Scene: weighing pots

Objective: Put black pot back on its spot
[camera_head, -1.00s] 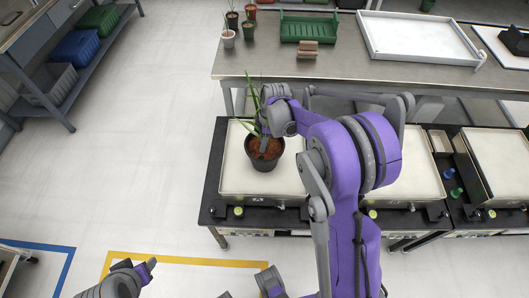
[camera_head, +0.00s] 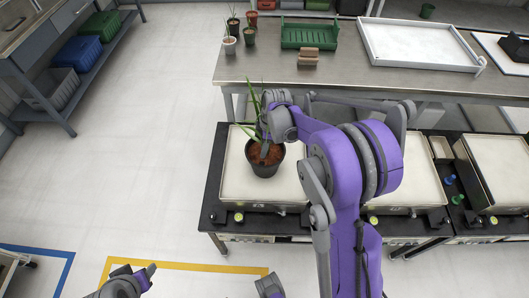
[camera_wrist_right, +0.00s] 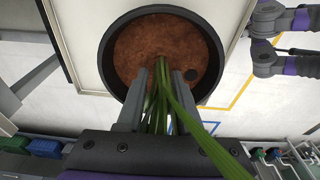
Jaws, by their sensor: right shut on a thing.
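The black pot (camera_head: 264,169) holds brown soil and a green plant (camera_head: 254,103). In the head view it appears over the white plate of the left scale (camera_head: 235,185); whether it touches the plate is hard to tell. My right gripper (camera_head: 265,146) reaches down over the pot from behind my arm. In the right wrist view, the gripper (camera_wrist_right: 158,85) has its fingers on both sides of the green stems, close above the soil of the pot (camera_wrist_right: 112,70). It is shut on the plant.
A metal table (camera_head: 350,82) behind holds small potted plants (camera_head: 229,46), a green tray (camera_head: 309,35), brown blocks (camera_head: 308,57) and a large white tray (camera_head: 415,42). More scales (camera_head: 415,185) stand to the right.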

